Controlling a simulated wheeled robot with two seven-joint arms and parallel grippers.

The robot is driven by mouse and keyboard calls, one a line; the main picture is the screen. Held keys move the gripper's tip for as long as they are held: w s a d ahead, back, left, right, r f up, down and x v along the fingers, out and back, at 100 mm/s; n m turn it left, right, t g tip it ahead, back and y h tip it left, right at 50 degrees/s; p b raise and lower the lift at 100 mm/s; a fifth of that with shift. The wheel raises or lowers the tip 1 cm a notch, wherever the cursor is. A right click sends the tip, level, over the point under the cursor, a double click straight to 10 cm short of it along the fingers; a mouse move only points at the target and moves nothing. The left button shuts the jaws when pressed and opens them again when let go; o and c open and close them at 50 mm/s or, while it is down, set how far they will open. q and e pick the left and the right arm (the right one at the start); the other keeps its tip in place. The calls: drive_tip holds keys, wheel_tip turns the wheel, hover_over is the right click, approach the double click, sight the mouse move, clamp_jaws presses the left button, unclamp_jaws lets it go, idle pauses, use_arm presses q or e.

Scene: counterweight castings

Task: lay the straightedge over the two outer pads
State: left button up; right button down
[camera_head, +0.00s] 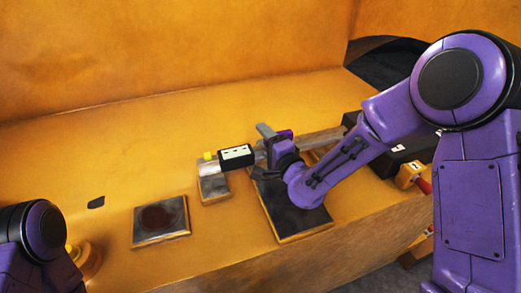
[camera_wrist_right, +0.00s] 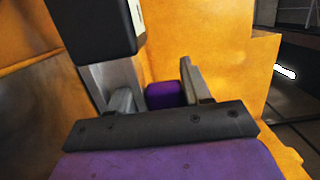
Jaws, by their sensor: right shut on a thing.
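The straightedge (camera_head: 319,138) is a long grey bar with a black block (camera_head: 236,156) bearing a white label near its left end. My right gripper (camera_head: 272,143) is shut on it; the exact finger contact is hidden. In the right wrist view the grey bar (camera_wrist_right: 103,80) and black block (camera_wrist_right: 105,28) are close to the fingers. A square dark pad (camera_head: 160,220) lies at the left. A smaller grey pad (camera_head: 214,188) lies below the bar's left end. A larger dark plate (camera_head: 288,218) lies under my right arm. Contact between bar and pads cannot be told. My left gripper is out of view.
The orange casting (camera_head: 110,150) has a tall wall behind and a front edge below the pads. A black box (camera_head: 385,160) and a yellow block with a red part (camera_head: 410,174) are at right. A small black patch (camera_head: 96,202) is at left. The left surface is mostly clear.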

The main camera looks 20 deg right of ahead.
sight(261, 150)
drive_tip(key=shift+a+f, duration=0.25)
drive_tip(key=f, duration=0.2)
drive_tip(key=p, duration=0.1)
drive_tip(key=shift+s+a+f, duration=0.3)
drive_tip(key=shift+s+f, duration=0.05)
drive_tip(key=shift+f, duration=0.05)
drive_tip(key=shift+w+f, duration=0.3)
drive_tip(key=shift+f, duration=0.05)
drive_tip(key=shift+s+d, duration=0.1)
drive_tip(key=shift+s, duration=0.05)
drive_tip(key=shift+c, duration=2.4)
unclamp_jaws()
drive_tip(key=shift+s+f, duration=0.1)
drive_tip(key=shift+s, duration=0.05)
